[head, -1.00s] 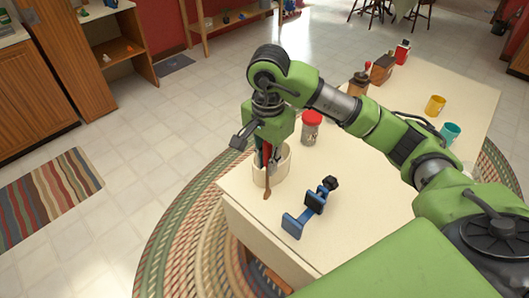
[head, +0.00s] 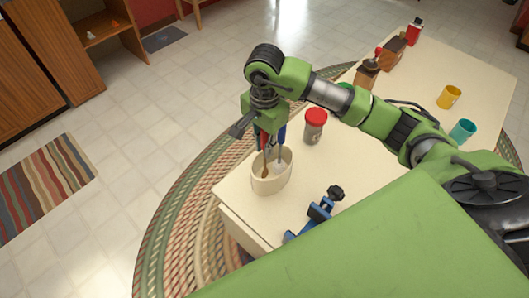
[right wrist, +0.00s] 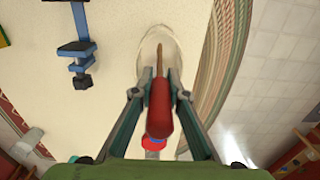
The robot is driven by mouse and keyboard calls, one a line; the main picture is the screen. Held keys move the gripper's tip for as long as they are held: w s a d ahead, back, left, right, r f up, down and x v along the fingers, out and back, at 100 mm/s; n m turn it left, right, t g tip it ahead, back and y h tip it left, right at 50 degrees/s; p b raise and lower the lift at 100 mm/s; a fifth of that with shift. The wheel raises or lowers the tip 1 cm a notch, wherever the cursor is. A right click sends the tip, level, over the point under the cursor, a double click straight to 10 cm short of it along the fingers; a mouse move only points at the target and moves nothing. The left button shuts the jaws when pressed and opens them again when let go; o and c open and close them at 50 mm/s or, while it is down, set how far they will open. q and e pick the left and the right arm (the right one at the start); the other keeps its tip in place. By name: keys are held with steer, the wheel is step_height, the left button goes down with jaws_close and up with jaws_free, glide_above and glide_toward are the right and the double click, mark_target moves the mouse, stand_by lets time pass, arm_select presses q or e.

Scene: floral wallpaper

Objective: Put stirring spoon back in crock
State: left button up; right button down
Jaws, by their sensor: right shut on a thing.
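The stirring spoon has a red handle and a brown lower end (head: 265,168). My right gripper (head: 271,146) is shut on the handle, which also shows between the fingers in the right wrist view (right wrist: 160,105). The spoon points down. The cream crock (head: 270,184) stands near the table's left corner, directly under the gripper. In the head view the spoon's lower end shows within the crock's opening. The crock's pale rim also shows past the spoon in the right wrist view (right wrist: 146,47). How deep the spoon reaches is unclear. My left gripper is not in view.
A red-lidded jar (head: 314,128) stands on the table (head: 405,105) behind and right of the crock. A blue clamp-like object (head: 318,213) lies in front. Yellow (head: 449,97) and teal (head: 462,131) cups stand farther right. The table edge is close to the crock's left.

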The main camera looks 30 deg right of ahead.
mark_target(265, 170)
step_height(265, 170, down, 3)
steer(key=shift+a+f+p, duration=0.1)
steer(key=shift+p, duration=0.45)
steer(key=shift+w+f, duration=0.1)
steer(key=shift+f, duration=0.2)
steer(key=shift+f+b, duration=0.2)
steer(key=shift+b, duration=0.1)
steer(key=c, duration=2)
jaws_free()
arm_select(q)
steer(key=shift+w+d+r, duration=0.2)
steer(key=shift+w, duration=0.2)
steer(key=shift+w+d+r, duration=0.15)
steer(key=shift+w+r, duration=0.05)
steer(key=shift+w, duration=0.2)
arm_select(e)
steer(key=shift+r, duration=0.1)
